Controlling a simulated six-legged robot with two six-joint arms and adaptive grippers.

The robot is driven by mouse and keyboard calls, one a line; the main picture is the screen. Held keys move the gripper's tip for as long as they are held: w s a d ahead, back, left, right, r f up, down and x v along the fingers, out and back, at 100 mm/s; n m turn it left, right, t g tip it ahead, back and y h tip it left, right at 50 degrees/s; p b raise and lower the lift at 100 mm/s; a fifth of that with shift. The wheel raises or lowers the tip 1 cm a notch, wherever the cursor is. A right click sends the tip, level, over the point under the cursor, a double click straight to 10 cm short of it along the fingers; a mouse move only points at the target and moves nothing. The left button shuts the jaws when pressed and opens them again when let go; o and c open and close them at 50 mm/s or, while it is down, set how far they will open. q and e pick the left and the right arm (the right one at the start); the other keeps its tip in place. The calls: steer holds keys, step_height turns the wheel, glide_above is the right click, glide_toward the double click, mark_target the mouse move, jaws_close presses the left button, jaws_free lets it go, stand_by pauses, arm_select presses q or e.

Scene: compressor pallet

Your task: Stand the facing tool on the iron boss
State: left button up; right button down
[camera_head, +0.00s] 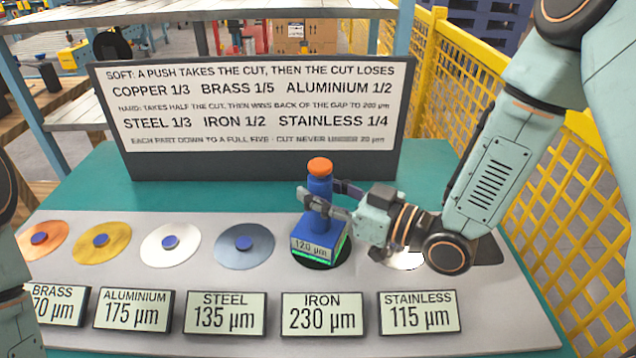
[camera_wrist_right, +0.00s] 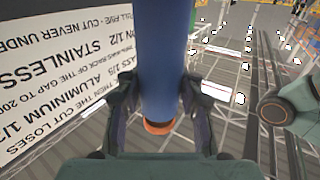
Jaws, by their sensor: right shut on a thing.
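The facing tool (camera_head: 319,215) is blue with an orange knob on top, and its base display reads 120 µm. It is upright over the dark disc (camera_head: 341,258) behind the IRON 230 µm sign (camera_head: 322,314). The tool's base hides the iron boss, so I cannot tell whether it touches it. A green strip shows along the base's edge. My right gripper (camera_head: 318,199) is shut on the tool's shaft, below the knob. In the right wrist view the blue shaft (camera_wrist_right: 160,65) is between both fingers (camera_wrist_right: 157,105). My left gripper is out of view.
Copper (camera_head: 28,249), yellow (camera_head: 85,250), white (camera_head: 150,250) and blue-grey (camera_head: 228,258) discs with blue bosses lie to the left. A rules board (camera_head: 260,167) stands behind. Signs line the front, including STAINLESS 115 µm (camera_head: 420,313). A yellow fence (camera_head: 570,230) borders the right.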

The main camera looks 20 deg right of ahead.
steer(key=shift+s+d+r, duration=0.15)
steer(key=shift+r, duration=0.1)
steer(key=shift+f, duration=0.15)
steer(key=c, duration=1.4)
jaws_free()
steer(key=shift+f, duration=0.15)
steer(key=o, duration=0.4)
steer(key=shift+c, duration=0.2)
steer(key=shift+o, duration=1)
